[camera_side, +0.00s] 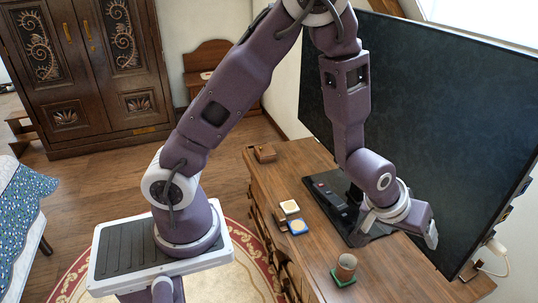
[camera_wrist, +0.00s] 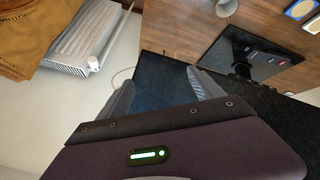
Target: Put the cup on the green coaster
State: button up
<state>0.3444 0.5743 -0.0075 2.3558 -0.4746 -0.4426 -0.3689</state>
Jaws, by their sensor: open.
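The brown cup (camera_side: 346,264) stands upright near the front right of the wooden cabinet top. The wrist view cuts off the cup (camera_wrist: 227,7) at the top edge, and I cannot make out the green coaster there. My gripper (camera_side: 432,238) is to the right of the cup, above the cabinet's back edge near the television. Its two fingers are spread and empty in the wrist view (camera_wrist: 160,88).
A large black television (camera_side: 420,110) stands along the cabinet's back.

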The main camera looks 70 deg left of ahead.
jog(key=s+a+r+m+h, duration=0.1)
jog(key=s+r, duration=0.3)
jog(key=r, duration=0.3)
jog(key=s+a+r+m, duration=0.2)
jog(key=s+r, duration=0.1)
jog(key=r, duration=0.4)
jog(key=s+a+r+m, duration=0.1)
jog(key=s+a+r, duration=0.1)
jog(key=s, duration=0.7)
jog(key=s+a+r+m+g+y, duration=0.1)
jog(key=s+a, duration=0.4)
jog(key=s, duration=0.5)
jog(key=shift+s+r+m+g, duration=0.3)
jog(key=shift+r+m, duration=0.2)
jog(key=shift+r, duration=0.45)
